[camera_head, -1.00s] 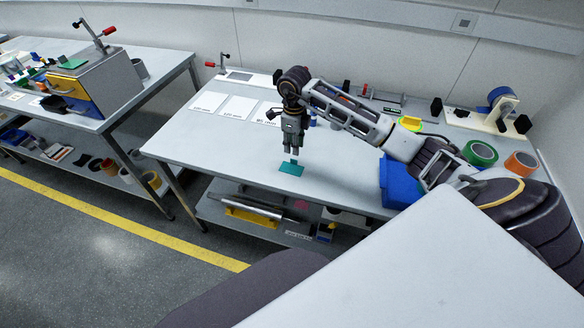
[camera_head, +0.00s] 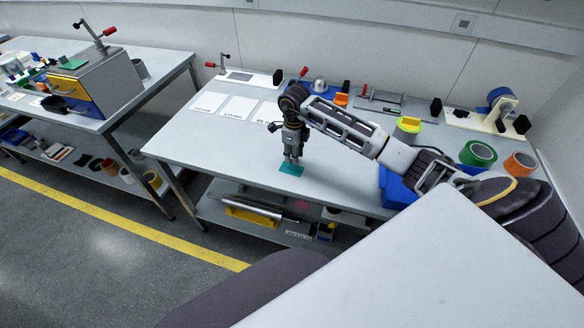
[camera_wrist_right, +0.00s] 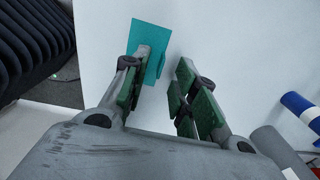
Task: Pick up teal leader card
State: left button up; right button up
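The teal leader card (camera_head: 291,171) lies flat on the table near its front edge. It also shows in the right wrist view (camera_wrist_right: 151,35), with a small raised tab on its right side. My right gripper (camera_head: 292,160) points down just above the card. In the right wrist view the gripper (camera_wrist_right: 165,62) is open, with a clear gap between its green-padded fingers. The left finger overlaps the card and the right finger is to the right of it. I cannot tell whether a finger touches the card. My left gripper is out of view.
White sheets (camera_head: 240,107) lie at the back left of the table (camera_head: 210,150). The table around the card is clear.

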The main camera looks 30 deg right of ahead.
aim_at(292, 167)
jog(key=shift+f, duration=1.4)
grip_shut()
